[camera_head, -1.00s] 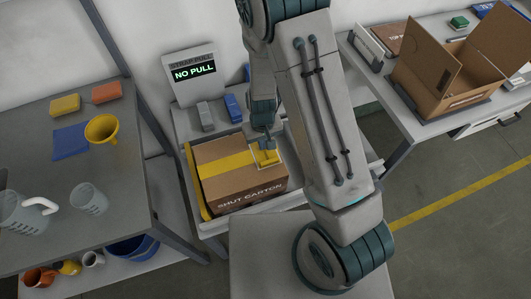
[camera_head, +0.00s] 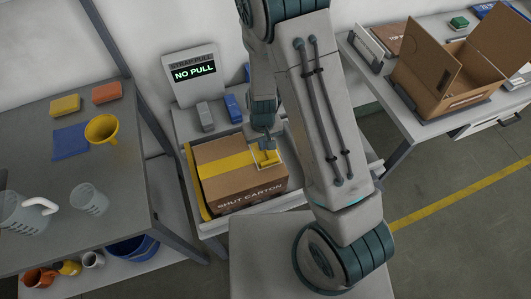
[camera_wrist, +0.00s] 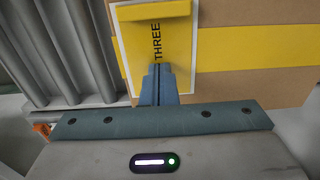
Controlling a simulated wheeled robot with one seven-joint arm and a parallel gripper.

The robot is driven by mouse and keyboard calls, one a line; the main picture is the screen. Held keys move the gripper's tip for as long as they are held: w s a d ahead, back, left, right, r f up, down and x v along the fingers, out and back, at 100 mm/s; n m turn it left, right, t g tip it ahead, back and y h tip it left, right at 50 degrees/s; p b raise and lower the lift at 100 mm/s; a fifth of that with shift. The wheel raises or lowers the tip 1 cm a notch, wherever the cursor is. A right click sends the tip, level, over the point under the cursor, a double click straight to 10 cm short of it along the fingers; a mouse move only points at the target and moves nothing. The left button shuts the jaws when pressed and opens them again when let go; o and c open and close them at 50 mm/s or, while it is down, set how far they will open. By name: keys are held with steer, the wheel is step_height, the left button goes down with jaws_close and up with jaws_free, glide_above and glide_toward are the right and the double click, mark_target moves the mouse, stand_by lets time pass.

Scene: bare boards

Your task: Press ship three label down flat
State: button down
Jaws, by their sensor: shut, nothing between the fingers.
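The shut carton (camera_head: 238,185) is a brown box with a yellow band across its top and "SHUT CARTON" on its front. The ship three label (camera_head: 268,157) lies at the right end of its top. In the wrist view the label (camera_wrist: 158,60) is yellow with a pale border and reads "THREE". A yellow strip at its far end looks raised or folded. My gripper (camera_head: 266,146) is over the label, fingers together and empty. In the wrist view the fingertips (camera_wrist: 158,70) are at the word's lower end; whether they touch the label I cannot tell.
A display reading "NO PULL" (camera_head: 194,72) stands behind the carton. Grey and blue blocks (camera_head: 233,108) lie beside it. An open carton (camera_head: 460,75) is on the right bench. The left table holds a yellow funnel (camera_head: 102,129) and a clear cup (camera_head: 89,198).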

steer(key=shift+r+p, duration=2.55)
steer(key=shift+r, duration=0.95)
steer(key=s+d+r+m+t+y+b, duration=0.1)
steer(key=s+d+r, duration=0.25)
steer(key=r, duration=0.75)
steer(key=s+d+r+m+t+b, duration=0.15)
steer(key=d+r, duration=0.25)
steer(key=r, duration=0.6)
steer(key=s+d+r+t+h, duration=0.1)
steer(key=s+d+r, duration=0.3)
steer(key=s+r, duration=0.2)
steer(key=shift+s+d+m, duration=0.35)
steer(key=shift+s, duration=0.5)
